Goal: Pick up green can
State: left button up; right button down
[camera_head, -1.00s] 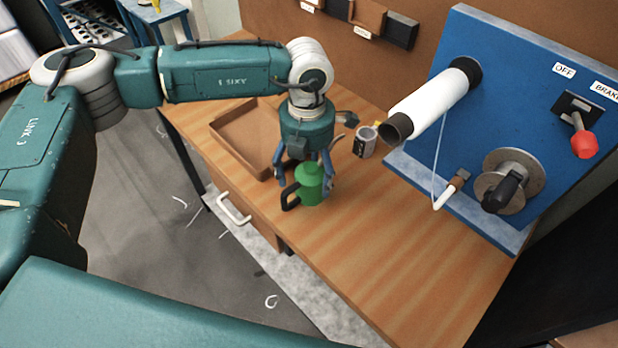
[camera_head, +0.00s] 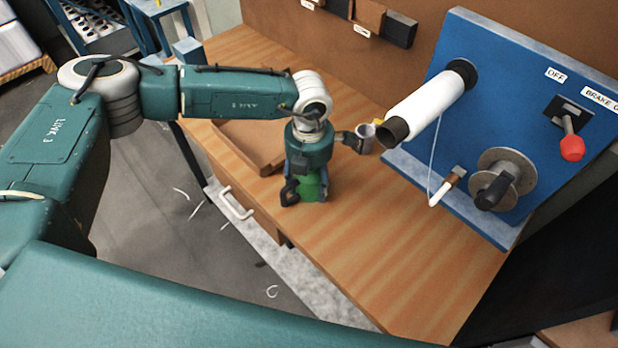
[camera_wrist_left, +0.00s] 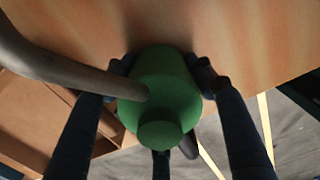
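The green can (camera_head: 312,186) stands upright on the wooden table under my left gripper (camera_head: 306,180). The fingers are spread around the can; firm contact is not clear. My right gripper is not in view.
A brown tray (camera_head: 236,152) lies behind and left of the can. A blue panel (camera_head: 520,95) with a white roll (camera_head: 428,104) stands at the right. The table's front right is clear.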

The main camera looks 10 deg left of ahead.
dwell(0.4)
pick_arm(q)
jog(key=shift+r+b, duration=0.35)
jog(key=shift+r, duration=0.3)
notch_tip(320, 180, up, 19)
jog(key=b, duration=0.5)
jog(key=shift+f, duration=0.1)
